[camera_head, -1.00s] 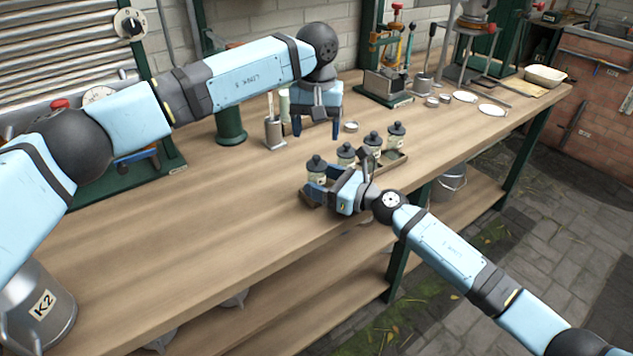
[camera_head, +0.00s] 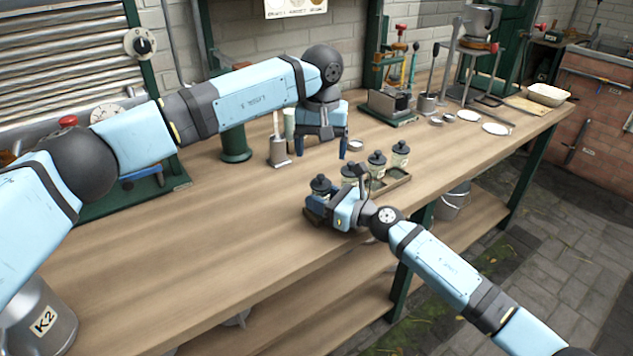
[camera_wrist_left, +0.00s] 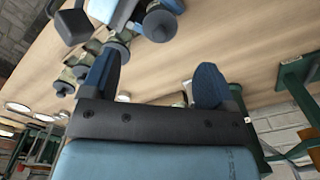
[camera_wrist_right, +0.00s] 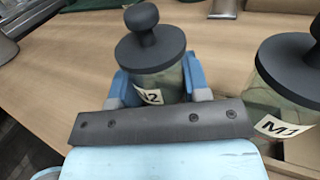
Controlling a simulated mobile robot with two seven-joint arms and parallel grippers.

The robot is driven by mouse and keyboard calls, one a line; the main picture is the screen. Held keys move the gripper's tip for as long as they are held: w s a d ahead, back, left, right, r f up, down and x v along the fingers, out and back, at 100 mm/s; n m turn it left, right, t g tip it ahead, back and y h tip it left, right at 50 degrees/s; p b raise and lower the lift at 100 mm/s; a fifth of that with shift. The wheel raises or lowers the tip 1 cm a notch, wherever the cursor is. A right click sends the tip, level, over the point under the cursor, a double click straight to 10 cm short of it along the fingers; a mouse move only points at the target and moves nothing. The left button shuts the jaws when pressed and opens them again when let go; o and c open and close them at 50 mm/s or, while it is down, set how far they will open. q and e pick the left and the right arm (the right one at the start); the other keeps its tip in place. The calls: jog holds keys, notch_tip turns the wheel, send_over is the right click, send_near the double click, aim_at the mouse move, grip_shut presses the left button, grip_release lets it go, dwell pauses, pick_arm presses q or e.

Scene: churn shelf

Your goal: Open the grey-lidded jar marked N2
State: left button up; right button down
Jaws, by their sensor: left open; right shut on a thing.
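The grey-lidded jar (camera_head: 320,184) stands at the left end of a row of jars on the bench. In the right wrist view this jar (camera_wrist_right: 158,84) has a round knob on its lid and a label whose "2" shows; the letter before it is partly hidden. My right gripper (camera_head: 318,203) is shut on its glass body, one finger on each side, below the lid. The lid is on. My left gripper (camera_head: 321,153) is open and empty, pointing down over the bench behind the jar. In the left wrist view the lid (camera_wrist_left: 160,24) lies beyond its open fingers (camera_wrist_left: 157,65).
A jar marked M1 (camera_wrist_right: 285,85) is close beside the held jar. More grey-lidded jars (camera_head: 377,163) stand along a tray (camera_head: 398,180).

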aim_at(320, 184)
pick_arm(q)
jog(key=n, duration=0.4)
jog(key=s+n, duration=0.1)
jog(key=n, duration=0.1)
jog(key=shift+a+n+t, duration=0.15)
jog(key=shift+n+t, duration=0.25)
jog(key=n, duration=0.4)
jog(key=shift+s+a+r+h, duration=0.15)
jog(key=shift+s+r+h, duration=0.1)
jog(key=shift+s+h, duration=0.1)
jog(key=s+a+r+n+t+h, duration=0.1)
jog(key=s+a+r+n+t, duration=0.15)
jog(key=n, duration=1.85)
jog(key=shift+t, duration=0.35)
jog(key=x, duration=0.7)
jog(key=d+x, duration=0.1)
jog(key=x, duration=0.3)
jog(key=shift+s+f, duration=0.2)
jog(key=shift+f, duration=0.05)
